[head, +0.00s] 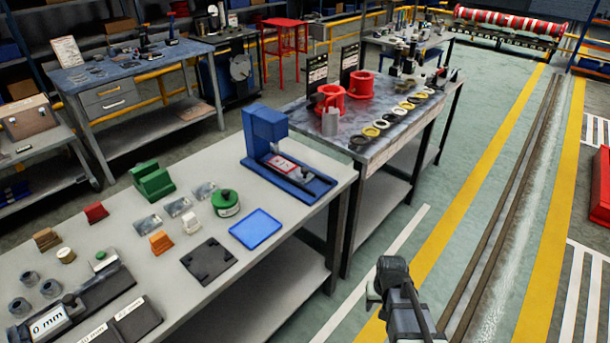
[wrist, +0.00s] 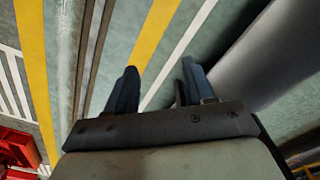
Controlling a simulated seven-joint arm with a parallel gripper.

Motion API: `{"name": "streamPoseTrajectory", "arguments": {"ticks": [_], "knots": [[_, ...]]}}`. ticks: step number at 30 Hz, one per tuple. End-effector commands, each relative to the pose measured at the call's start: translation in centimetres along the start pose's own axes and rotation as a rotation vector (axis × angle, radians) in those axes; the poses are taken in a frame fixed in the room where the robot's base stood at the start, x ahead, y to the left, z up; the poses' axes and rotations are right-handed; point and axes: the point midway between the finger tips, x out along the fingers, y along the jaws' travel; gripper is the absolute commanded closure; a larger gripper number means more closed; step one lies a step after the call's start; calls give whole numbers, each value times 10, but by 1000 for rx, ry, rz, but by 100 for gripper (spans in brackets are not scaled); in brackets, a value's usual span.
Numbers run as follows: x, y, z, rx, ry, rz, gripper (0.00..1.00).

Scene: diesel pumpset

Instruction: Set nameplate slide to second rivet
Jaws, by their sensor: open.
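A blue press-like fixture (head: 265,130) stands at the far right end of the near grey workbench. Its low blue base (head: 318,187) runs toward the right front, and a red-bordered white plate (head: 283,165) lies on it below the upright head. This looks like the nameplate and its slide; rivets are too small to make out. My gripper (head: 372,299) is over the floor, right of the bench and well apart from the fixture. In the wrist view my gripper (wrist: 158,85) has its two dark fingers spread with nothing between them, above floor markings.
The near bench (head: 205,262) holds a blue tray (head: 256,229), a black plate (head: 209,262), a green round container (head: 226,203), a green block (head: 152,182) and several small parts. A second bench (head: 375,150) with red parts stands behind.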

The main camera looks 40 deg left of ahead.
Motion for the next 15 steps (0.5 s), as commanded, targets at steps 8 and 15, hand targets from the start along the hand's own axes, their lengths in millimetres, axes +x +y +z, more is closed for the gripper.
{"name": "streamPoseTrajectory", "arguments": {"ticks": [8,15], "knots": [[-78,-67,-84,-103,135,-5,47],[-155,-128,-142,-175,242,-17,47]]}}
